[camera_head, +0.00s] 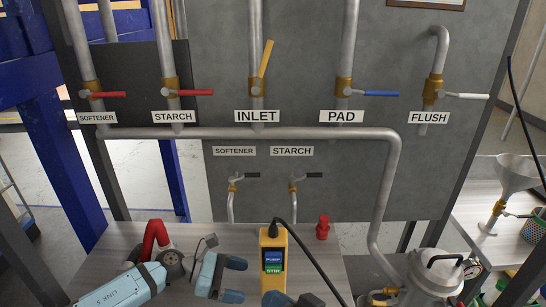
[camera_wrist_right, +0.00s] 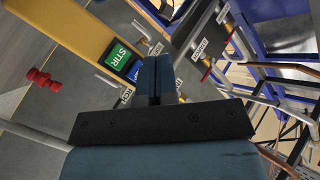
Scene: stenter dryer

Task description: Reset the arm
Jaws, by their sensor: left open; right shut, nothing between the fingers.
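My left gripper (camera_head: 234,280) comes in from the left, low over the table. Its two blue fingers are spread apart with nothing between them. My right gripper (camera_wrist_right: 155,65) shows in the right wrist view with its blue fingers together and empty. In that view it is in front of a yellow control box (camera_wrist_right: 75,30) with a green STIR button and a blue button. I cannot tell whether it touches the box. The same yellow control box (camera_head: 272,272) stands upright at the lower middle of the head view, just right of my left gripper.
A grey panel (camera_head: 300,70) carries pipes and labelled valves. The yellow INLET handle (camera_head: 265,58) is tilted upright; the blue PAD handle (camera_head: 381,93) lies level. A red fitting (camera_head: 323,228) stands on the table. A metal vessel (camera_head: 434,275) is at lower right, with a funnel (camera_head: 517,174) behind it.

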